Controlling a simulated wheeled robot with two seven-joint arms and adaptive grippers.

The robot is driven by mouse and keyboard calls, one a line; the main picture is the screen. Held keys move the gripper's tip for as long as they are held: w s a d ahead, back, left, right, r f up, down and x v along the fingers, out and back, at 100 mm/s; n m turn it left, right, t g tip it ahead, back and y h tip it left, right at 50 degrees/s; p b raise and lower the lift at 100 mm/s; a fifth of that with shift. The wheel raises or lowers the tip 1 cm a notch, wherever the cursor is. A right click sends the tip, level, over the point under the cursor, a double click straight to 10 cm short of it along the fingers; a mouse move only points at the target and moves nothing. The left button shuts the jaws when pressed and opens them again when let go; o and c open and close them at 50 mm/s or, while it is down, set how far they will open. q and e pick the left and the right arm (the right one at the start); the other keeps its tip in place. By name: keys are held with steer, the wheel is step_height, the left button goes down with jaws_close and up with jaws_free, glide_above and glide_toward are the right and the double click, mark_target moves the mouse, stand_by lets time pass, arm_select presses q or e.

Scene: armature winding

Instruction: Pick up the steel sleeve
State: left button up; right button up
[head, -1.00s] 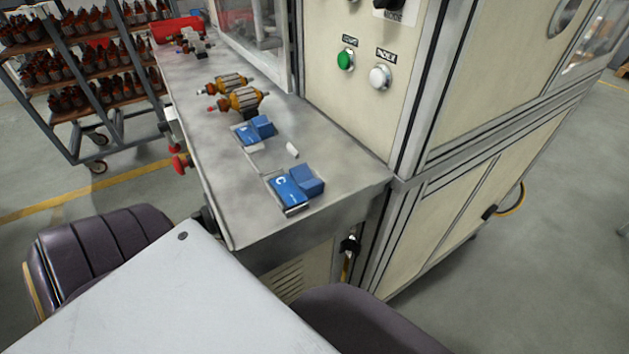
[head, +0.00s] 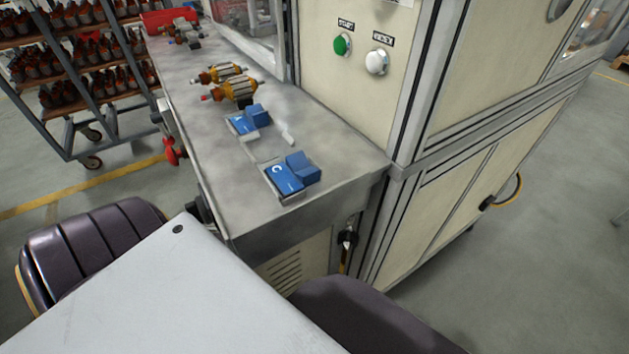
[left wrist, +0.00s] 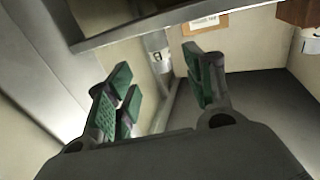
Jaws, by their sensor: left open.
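A small pale cylinder (head: 287,135) lies on the grey metal bench between two blue-and-white boxes in the head view; it may be the steel sleeve, but it is too small to be sure. My left gripper (left wrist: 160,82) shows in the left wrist view with its green-padded fingers spread apart and nothing between them. Neither gripper shows in the head view, so I cannot tell how far the left one is from the cylinder. My right gripper is in neither view.
The bench (head: 213,150) also holds two blue boxes (head: 243,121) (head: 283,181), orange-and-silver armatures (head: 236,90) and a red bin (head: 170,20). The cream machine cabinet (head: 365,105) rises along its right side. A rack of parts (head: 75,75) stands at the left.

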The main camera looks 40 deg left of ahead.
arm_select(q)
steer(key=b+x, duration=0.1)
steer(key=x, duration=0.4)
steer(key=shift+b+x, duration=0.5)
steer(key=shift+x, duration=1)
steer(key=shift+w+d, duration=0.25)
steer(key=shift+w, duration=0.1)
steer(key=shift+w+d, duration=0.1)
steer(key=shift+w, duration=0.05)
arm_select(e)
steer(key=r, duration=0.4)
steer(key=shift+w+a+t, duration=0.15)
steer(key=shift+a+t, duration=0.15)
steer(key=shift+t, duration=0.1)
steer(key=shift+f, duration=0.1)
arm_select(q)
steer(key=c, duration=1.1)
steer(key=shift+c, duration=0.2)
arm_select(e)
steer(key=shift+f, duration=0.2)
